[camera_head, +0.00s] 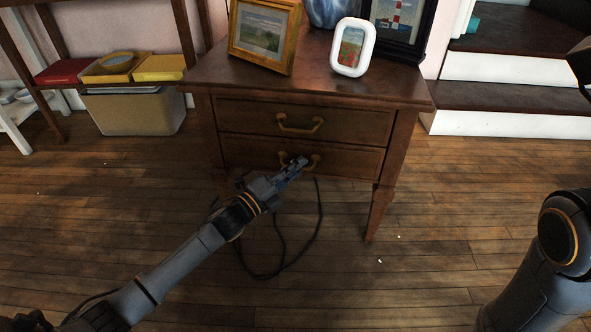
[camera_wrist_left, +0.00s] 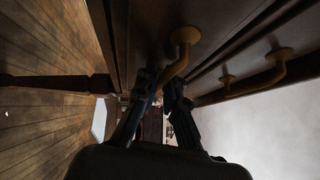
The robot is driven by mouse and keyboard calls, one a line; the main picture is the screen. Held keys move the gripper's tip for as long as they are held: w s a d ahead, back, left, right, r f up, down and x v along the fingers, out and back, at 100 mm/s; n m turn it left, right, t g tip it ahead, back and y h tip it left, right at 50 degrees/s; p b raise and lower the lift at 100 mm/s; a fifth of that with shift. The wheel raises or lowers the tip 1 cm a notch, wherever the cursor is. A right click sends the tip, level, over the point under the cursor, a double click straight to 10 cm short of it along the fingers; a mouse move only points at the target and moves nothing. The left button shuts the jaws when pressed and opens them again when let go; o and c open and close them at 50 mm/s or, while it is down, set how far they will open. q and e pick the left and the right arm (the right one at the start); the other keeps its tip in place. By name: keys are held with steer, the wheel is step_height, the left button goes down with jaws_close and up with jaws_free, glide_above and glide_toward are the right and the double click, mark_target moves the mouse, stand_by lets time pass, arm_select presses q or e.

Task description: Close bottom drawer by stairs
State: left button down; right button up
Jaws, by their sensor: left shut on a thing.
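A dark brown wooden cabinet with two drawers stands in the middle of the head view, left of the stairs (camera_head: 510,95). Its bottom drawer (camera_head: 352,161) has a brass handle (camera_head: 316,161) and looks flush or nearly flush with the frame; I cannot tell whether a small gap is left. My left gripper (camera_head: 299,163) reaches in from the lower left and is shut on this handle. In the left wrist view the brass handle (camera_wrist_left: 183,50) runs down between the fingers (camera_wrist_left: 160,88). The top drawer (camera_head: 250,115) looks shut.
Framed pictures (camera_head: 264,36), a white-framed picture (camera_head: 353,47) and a blue vase (camera_head: 327,12) stand on the cabinet top. A dark cable (camera_head: 318,215) lies on the floor below it. A shelf with a bin (camera_head: 135,110) is at left. The wooden floor in front is mostly clear.

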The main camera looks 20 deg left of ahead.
arm_select(q)
steer(key=c, duration=1.7)
jaws_free()
steer(key=shift+w+a, duration=0.15)
steer(key=shift+w, duration=0.05)
steer(key=v, duration=1.2)
steer(key=shift+f, duration=0.1)
